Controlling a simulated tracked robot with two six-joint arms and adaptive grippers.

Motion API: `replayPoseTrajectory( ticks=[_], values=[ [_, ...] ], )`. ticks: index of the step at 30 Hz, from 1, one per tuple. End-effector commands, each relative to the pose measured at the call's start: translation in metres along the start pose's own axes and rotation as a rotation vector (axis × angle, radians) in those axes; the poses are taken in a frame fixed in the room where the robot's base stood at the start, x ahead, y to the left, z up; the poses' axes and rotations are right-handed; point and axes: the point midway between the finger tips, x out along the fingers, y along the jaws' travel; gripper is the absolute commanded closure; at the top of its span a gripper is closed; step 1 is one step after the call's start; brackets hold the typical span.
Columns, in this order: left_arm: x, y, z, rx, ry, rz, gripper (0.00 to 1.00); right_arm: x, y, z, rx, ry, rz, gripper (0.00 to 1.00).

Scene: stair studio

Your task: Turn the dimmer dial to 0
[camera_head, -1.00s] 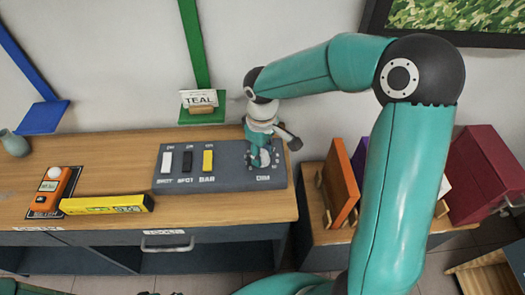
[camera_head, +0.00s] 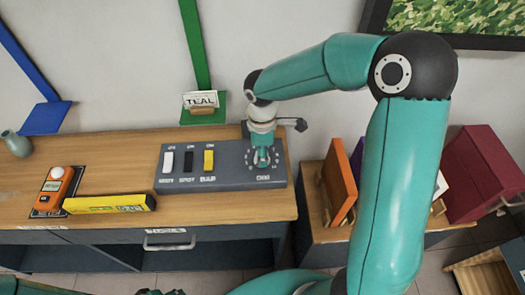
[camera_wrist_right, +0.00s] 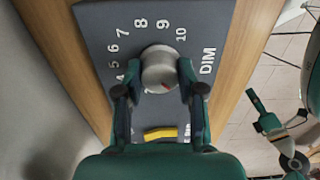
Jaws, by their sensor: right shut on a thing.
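The dimmer dial (camera_wrist_right: 160,70) is a round light-grey knob on a dark grey panel (camera_head: 222,180). In the wrist view, white numbers from 4 to 10 show around it, with DIM to the right; the lower numbers are hidden by my gripper. A small red mark shows low on the dial's right side, but its exact reading is unclear. My right gripper (camera_wrist_right: 159,78) points down over the panel's right end and is shut on the dial, one finger on each side. A teal and dark part of my other arm shows at the wrist view's right; its jaws are unclear.
The panel also has white (camera_head: 168,162), black (camera_head: 188,161) and yellow (camera_head: 208,159) switches. A yellow level (camera_head: 108,203) and an orange meter (camera_head: 53,187) lie left on the wooden bench (camera_head: 110,150). A TEAL card (camera_head: 200,99) stands on a green shelf behind. Coloured boards stand at right.

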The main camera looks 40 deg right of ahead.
Motion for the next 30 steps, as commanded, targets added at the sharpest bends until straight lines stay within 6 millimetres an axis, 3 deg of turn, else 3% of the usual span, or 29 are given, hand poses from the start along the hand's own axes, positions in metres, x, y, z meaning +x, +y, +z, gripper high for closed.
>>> replayPoseTrajectory(
  ticks=[13,14,18,30],
  values=[
    [-0.0004,0.0001,0.0,0.0,0.0,0.0,0.6,-0.0003,0.0,0.0005,-0.016,-0.001,0.0,0.96],
    [-0.0004,0.0002,0.0,0.0,0.0,0.0,0.6,-0.0003,0.0,0.0005,-0.016,-0.001,0.0,0.6],
    [-0.0004,0.0001,0.0,0.0,0.0,0.0,0.6,-0.0002,0.0,0.0004,-0.015,-0.001,0.0,0.37],
    [-0.0009,0.0003,-0.0001,0.0,0.0,0.0,0.6,-0.0041,0.0004,0.0001,-0.013,0.0,0.001,0.36]
  ],
)
